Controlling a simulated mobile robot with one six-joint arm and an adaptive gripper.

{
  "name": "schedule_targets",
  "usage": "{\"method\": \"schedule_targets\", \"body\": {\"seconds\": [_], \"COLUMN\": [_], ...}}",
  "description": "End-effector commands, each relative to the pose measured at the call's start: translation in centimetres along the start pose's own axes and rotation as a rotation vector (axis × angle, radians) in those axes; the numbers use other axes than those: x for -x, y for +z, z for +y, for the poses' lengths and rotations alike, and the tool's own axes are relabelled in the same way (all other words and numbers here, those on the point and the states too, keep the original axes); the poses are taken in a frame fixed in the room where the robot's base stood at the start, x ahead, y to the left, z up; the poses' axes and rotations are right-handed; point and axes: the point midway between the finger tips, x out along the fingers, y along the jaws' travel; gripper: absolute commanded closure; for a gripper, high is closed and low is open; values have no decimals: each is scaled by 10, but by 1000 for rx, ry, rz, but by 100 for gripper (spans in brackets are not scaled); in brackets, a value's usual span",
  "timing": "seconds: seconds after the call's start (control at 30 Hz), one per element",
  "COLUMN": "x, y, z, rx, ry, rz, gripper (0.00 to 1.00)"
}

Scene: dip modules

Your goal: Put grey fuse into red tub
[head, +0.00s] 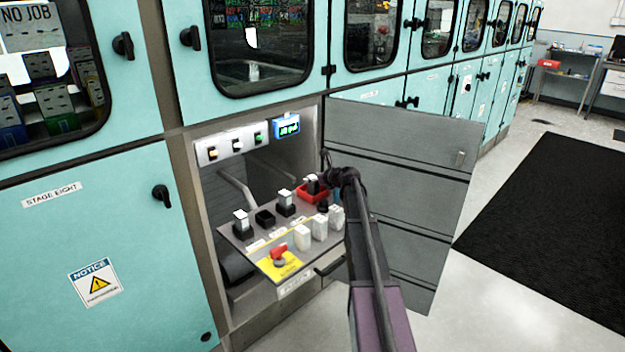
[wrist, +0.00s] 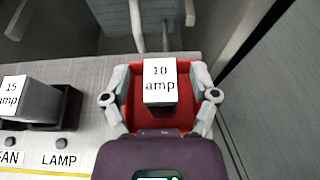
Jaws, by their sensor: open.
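A fuse with a white "10 amp" label and a grey body (wrist: 160,84) stands in the red tub (wrist: 187,118). In the head view the fuse (head: 312,183) and the red tub (head: 306,197) are at the back right of the panel. My gripper (wrist: 160,97) is open, with one finger on each side of the fuse and a gap between each finger and it. The fingers are at the tub's left and right sides; I cannot tell whether they touch it. The fuse's lower part is hidden.
A "15 amp" fuse (wrist: 28,98) sits left of the tub in a black holder. The head view shows another labelled fuse (head: 242,222), an empty black holder (head: 265,218), white blocks (head: 302,237) and a red switch (head: 280,255). An open grey door (head: 410,180) stands right.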

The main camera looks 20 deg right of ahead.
Motion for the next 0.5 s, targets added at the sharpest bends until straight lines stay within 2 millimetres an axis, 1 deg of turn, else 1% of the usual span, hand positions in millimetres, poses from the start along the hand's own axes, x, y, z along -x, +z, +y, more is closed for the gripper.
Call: {"method": "schedule_targets", "body": {"seconds": [0.07, 0.27, 0.5], "x": [3, 27, 67], "y": [2, 3, 4], "z": [0, 0, 1], "rx": [0, -1, -1], "ry": [-1, -2, -2], "rz": [0, 0, 0], "gripper": [24, 24, 24]}}
